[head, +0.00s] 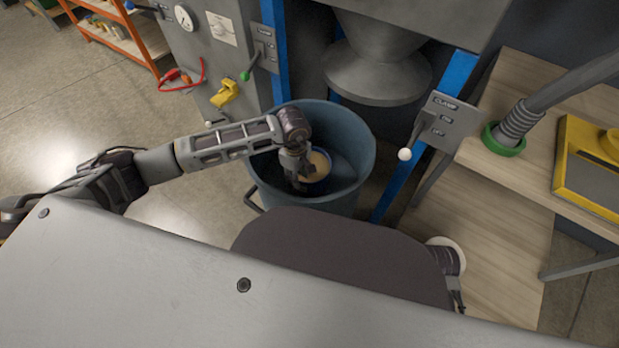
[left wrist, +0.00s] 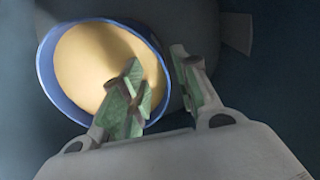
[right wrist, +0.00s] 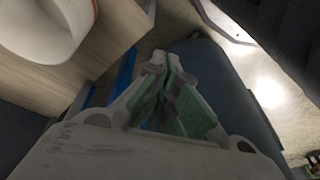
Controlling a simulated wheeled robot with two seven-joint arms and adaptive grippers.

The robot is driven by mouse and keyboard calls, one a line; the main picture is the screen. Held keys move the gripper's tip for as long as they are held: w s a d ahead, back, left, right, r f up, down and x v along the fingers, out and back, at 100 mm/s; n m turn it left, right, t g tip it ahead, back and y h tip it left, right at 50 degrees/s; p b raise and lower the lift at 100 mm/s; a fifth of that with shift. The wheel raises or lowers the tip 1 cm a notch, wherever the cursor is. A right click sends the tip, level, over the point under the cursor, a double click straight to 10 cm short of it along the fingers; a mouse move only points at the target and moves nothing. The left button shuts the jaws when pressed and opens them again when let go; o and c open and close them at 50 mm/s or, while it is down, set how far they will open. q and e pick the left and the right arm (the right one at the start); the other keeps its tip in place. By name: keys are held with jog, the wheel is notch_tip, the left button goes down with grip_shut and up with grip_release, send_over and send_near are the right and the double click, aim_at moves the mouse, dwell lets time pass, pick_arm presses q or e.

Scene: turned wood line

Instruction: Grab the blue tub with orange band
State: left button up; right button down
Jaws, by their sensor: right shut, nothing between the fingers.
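A small tub (head: 319,167) with a blue rim and a tan inside or filling is down in a large blue-grey bin; no orange band shows. It also shows in the left wrist view (left wrist: 88,62). My left gripper (head: 294,178) reaches into the bin at the tub's left side. In the left wrist view the left gripper (left wrist: 158,82) is open, one finger over the tub's opening and the other beyond its rim. I cannot tell if they touch it. My right gripper (right wrist: 166,88) is shut and empty, away from the tub.
The bin's wall (head: 358,135) surrounds the left gripper and tub. A grey funnel-shaped outlet (head: 377,75) hangs behind it between blue posts. A wooden bench (head: 535,180) with a yellow-framed item (head: 590,165) stands at right. Open floor lies left.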

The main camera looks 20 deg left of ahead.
pick_arm(q)
jog(key=shift+f, duration=0.6)
pick_arm(e)
jog(key=shift+r, duration=0.35)
jog(key=shift+s+f, duration=0.15)
pick_arm(q)
jog(key=shift+f, duration=0.1)
